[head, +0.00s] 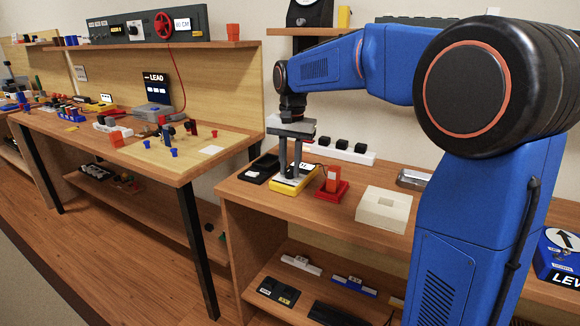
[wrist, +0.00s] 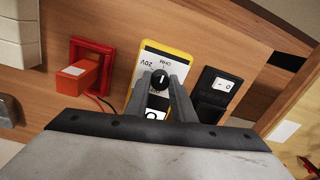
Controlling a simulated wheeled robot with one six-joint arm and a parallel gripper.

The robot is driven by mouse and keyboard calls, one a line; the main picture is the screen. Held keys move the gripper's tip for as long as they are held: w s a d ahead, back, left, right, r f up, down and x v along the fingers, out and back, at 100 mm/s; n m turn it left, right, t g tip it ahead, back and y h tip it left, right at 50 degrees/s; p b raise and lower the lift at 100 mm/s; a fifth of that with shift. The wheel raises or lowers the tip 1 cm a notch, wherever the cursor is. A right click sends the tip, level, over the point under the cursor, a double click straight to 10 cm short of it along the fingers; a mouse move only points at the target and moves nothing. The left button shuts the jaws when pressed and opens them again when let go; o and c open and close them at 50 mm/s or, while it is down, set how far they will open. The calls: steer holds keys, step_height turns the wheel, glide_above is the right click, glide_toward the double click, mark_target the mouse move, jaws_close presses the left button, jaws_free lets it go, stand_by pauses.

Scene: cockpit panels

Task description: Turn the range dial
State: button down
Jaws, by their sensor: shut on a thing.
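The range dial (wrist: 160,80) is a round black knob with a white mark, on the pale face of a yellow-edged meter (wrist: 183,62). In the wrist view, labels reading OHM and 20V show beside it, and the mark points roughly towards OHM. My gripper (wrist: 160,76) is shut on the dial, with one grey finger on each side. In the head view, the yellow meter (head: 284,188) lies on the wooden bench, and my gripper (head: 290,176) reaches straight down onto it. The dial is hidden by the fingers there.
A red stand with an orange block (head: 331,182) is close right of the meter. A cream block (head: 383,208) stands farther right. A white strip with black knobs (head: 342,150) lies behind.

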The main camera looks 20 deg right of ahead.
mark_target(292, 170)
steer(key=c, duration=1.5)
jaws_free()
steer(key=r, duration=1.7)
steer(key=shift+s+d+r, duration=0.15)
steer(key=shift+d+r, duration=0.05)
steer(key=shift+d, duration=0.05)
steer(key=s+d+f+n+t, duration=0.1)
steer(key=s+d+f+n, duration=0.1)
steer(key=s+f, duration=0.7)
steer(key=s+d+f+n+t, duration=0.2)
steer(key=s+f, duration=0.6)
steer(key=s, duration=0.5)
steer(key=s+d+f+n+t, duration=0.1)
steer(key=s+d+f+n, duration=0.1)
steer(key=s+f, duration=0.7)
steer(key=shift+s+d+f+n+t, duration=0.15)
steer(key=shift+s+f+n, duration=0.1)
steer(key=shift+s, duration=0.4)
steer(key=shift+s+f+n+t, duration=0.15)
steer(key=shift+s+n, duration=0.1)
steer(key=shift+s, duration=0.4)
